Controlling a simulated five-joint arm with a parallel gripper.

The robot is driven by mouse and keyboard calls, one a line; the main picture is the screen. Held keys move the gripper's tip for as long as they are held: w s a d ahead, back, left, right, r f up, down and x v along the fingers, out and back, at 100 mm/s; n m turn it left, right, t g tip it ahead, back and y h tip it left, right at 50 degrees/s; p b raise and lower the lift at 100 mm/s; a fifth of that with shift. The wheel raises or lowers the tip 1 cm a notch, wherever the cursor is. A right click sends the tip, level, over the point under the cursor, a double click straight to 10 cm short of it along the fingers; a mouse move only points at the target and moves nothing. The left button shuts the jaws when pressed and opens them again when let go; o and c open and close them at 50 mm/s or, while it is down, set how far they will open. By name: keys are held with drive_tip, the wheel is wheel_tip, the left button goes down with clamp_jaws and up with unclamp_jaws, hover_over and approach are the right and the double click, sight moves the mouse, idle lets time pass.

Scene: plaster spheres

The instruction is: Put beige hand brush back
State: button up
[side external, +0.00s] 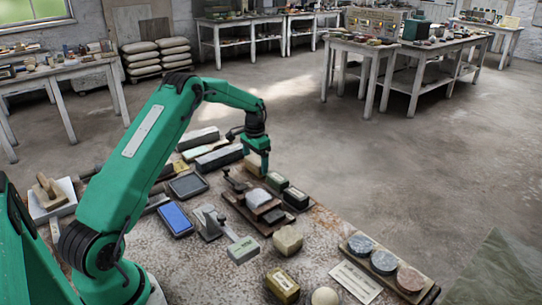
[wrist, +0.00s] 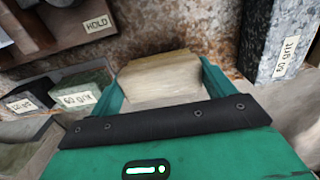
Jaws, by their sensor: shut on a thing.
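A pale beige block, which I take for the beige hand brush (wrist: 160,78), sits between the two green fingers of my gripper (wrist: 162,92) in the wrist view. The fingers are shut on its sides. In the side view my gripper (side external: 262,172) points down at the far part of the table, and the beige block (side external: 251,164) shows partly beside the fingers. Its underside is hidden, so I cannot tell whether it touches the table. A brown wooden stand with a HOLD label (wrist: 97,24) is at the upper left in the wrist view.
Green and dark grit blocks (side external: 296,197) stand just right of my gripper. A long grey grit block (wrist: 277,40) lies to the right in the wrist view. The wooden stand (side external: 262,216) carries a pale block. A blue pad (side external: 174,219) and a beige cube (side external: 288,240) are nearer.

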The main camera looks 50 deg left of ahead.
sight(255, 160)
drive_tip(key=shift+f, duration=0.15)
drive_tip(key=o, duration=0.8)
wheel_tip(255, 160, up, 12)
drive_tip(key=shift+r, duration=0.15)
idle(0.4)
idle(0.5)
